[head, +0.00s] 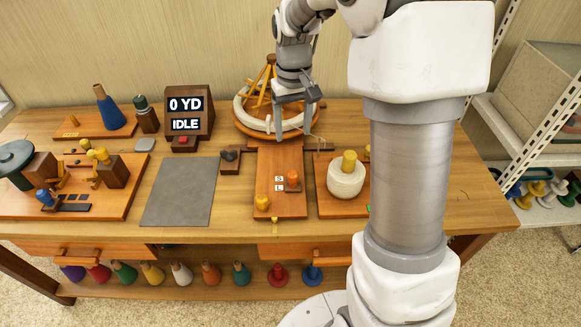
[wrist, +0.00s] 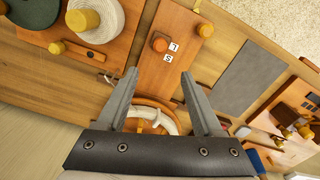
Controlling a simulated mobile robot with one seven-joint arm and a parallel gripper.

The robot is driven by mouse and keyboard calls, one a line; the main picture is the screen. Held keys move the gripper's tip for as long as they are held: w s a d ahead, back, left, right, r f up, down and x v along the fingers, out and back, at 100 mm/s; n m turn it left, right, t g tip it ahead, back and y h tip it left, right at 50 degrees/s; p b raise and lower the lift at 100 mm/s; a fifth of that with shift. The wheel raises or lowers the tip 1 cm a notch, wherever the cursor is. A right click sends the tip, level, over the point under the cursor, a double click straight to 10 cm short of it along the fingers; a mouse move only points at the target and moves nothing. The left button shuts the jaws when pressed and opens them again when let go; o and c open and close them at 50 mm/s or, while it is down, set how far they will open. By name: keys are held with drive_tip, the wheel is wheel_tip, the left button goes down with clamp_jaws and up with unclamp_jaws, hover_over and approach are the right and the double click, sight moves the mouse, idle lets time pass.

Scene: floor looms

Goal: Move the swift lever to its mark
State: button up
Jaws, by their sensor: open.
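The swift (head: 240,115), a round wooden frame with a white skein ring, stands at the back of the table. Which knob is the swift lever, I cannot tell for sure. My gripper (head: 293,135) is open and empty, over the swift's front edge.
A white yarn cake (head: 345,182) on a board stands right of the swift board. To the left are a small dark block (head: 230,160), a grey mat (head: 180,195) and a display reading 0 YD, IDLE (head: 187,112). The mat is clear.

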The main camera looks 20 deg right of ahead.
sight(293, 171)
wheel_tip(293, 171, down, 15)
drive_tip(key=shift+f+b, duration=0.15)
drive_tip(key=shift+b, duration=1)
clamp_jaws()
idle(0.6)
